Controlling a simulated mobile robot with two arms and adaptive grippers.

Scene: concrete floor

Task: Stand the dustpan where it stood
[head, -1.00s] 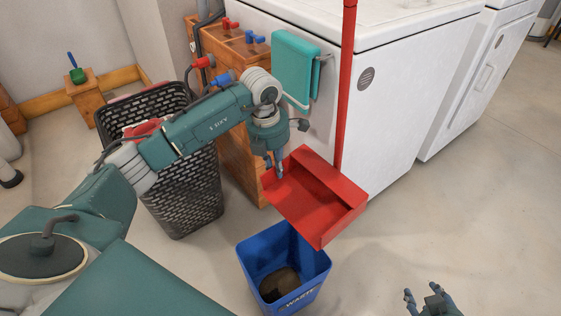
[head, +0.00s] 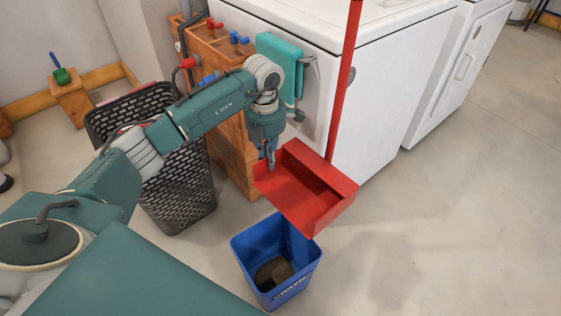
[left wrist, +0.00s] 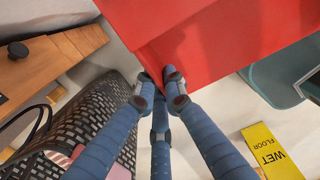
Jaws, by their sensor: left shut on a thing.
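The red dustpan (head: 285,200) is in front of the white machine, with its long red handle (head: 345,85) rising upright from its back right side. My left gripper (head: 271,163) is shut on the pan's left edge. In the left wrist view the fingertips (left wrist: 160,88) meet at the edge of the red pan (left wrist: 225,40). In the head view the pan's near edge overlaps the back rim of the blue waste bin (head: 240,262); I cannot tell whether they touch. My right gripper is out of view.
A black laundry basket (head: 185,190) stands left of a wooden cabinet (head: 232,150). A teal towel (head: 280,62) hangs by the white machine (head: 385,90). A yellow wet-floor sign (left wrist: 272,155) shows in the left wrist view. The floor at right is clear.

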